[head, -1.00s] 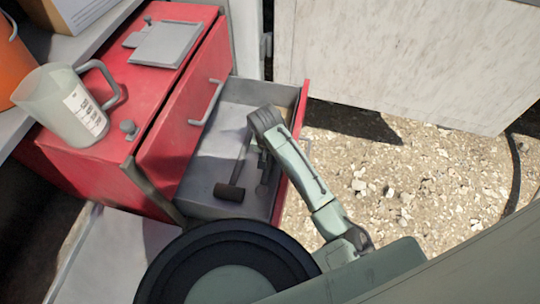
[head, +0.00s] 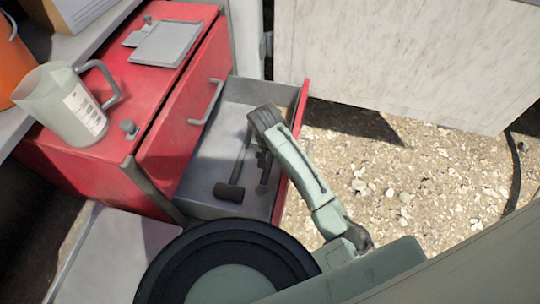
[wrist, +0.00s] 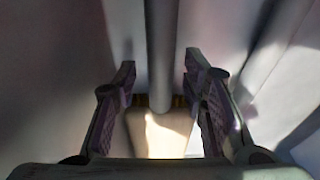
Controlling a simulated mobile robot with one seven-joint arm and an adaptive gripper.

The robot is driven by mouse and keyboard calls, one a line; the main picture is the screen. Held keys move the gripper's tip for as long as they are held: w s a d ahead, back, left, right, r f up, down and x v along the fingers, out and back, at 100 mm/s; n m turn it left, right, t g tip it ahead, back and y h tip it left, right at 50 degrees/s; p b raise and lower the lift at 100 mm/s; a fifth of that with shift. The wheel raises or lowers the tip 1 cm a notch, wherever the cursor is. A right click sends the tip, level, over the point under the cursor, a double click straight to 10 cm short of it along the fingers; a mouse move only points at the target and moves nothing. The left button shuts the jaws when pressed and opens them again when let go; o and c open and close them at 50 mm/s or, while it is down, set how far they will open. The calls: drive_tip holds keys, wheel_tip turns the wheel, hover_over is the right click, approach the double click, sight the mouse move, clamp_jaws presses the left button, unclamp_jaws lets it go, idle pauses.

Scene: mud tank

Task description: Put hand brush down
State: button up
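The red cabinet's drawer (head: 210,180) is pulled out, with a grey floor. My gripper (head: 262,160) reaches down into it, small and dark in the head view. In the wrist view my gripper's (wrist: 160,72) two fingers stand well apart. Between them are a tan block (wrist: 160,132) with a brown strip along its far edge, and a grey rod ending over it. These may be the hand brush, but I cannot tell surely. Whether either finger touches the block is unclear. The head view does not show the brush clearly.
A dark-headed mallet (head: 229,191) lies in the drawer left of my gripper. A measuring jug (head: 72,105) and a grey flat plate (head: 166,42) stand on the cabinet top (head: 110,105). Gravel ground (head: 440,185) lies right of the drawer.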

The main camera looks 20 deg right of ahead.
wheel_tip(320, 180, up, 12)
drive_tip(key=s+a, duration=0.1)
drive_tip(key=shift+s+p, duration=0.2)
drive_tip(key=shift+p, duration=0.1)
drive_tip(key=shift+a+f, duration=0.1)
drive_tip(key=shift+f, duration=0.05)
